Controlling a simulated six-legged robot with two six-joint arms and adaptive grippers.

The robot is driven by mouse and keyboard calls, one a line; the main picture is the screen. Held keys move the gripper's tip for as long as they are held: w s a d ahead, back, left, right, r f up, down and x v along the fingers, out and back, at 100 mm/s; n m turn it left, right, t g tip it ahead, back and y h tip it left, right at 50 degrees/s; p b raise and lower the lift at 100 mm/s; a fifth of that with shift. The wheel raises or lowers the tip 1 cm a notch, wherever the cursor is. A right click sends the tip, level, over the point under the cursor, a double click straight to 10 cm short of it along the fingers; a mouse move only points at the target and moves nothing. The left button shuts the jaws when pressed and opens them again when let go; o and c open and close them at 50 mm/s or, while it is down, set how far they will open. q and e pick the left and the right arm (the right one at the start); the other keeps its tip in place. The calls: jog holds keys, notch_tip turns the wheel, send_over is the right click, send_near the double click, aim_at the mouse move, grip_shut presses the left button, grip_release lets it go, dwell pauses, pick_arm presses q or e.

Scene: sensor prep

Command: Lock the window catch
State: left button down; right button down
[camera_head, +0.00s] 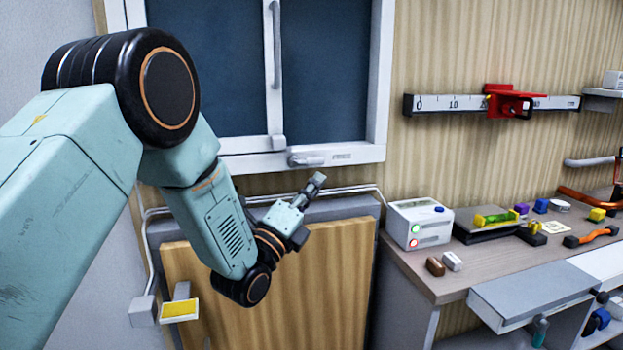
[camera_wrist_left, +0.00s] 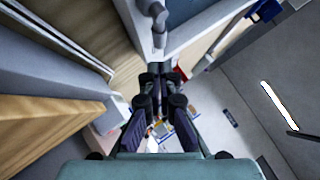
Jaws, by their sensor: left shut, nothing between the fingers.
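The window (camera_head: 320,70) has a white frame and dark blue panes. Its catch (camera_head: 305,160), a small grey lever, lies about level on the lower frame rail, beside a faint label that seems to read FREE. The catch appears as a grey lever at the top middle of the left wrist view (camera_wrist_left: 159,22). My left gripper (camera_head: 319,179) is shut and empty, just below and slightly right of the catch in the head view. In the left wrist view its fingers (camera_wrist_left: 160,72) are together just below the lever. I cannot tell if they touch it. My right gripper is not in view.
A wooden panel (camera_head: 295,285) stands below the window, with pipes along the wall. At right, a bench (camera_head: 450,285) holds a white box (camera_head: 417,224) with lights and several small items. A ruler rail (camera_head: 440,104) with a red slider is on the wall.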

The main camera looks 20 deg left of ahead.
aim_at(308, 162)
pick_arm(q)
jog(key=shift+w+a+r, duration=0.55)
jog(key=shift+w, duration=0.15)
jog(key=shift+d, duration=0.1)
jog(key=shift+w, duration=0.1)
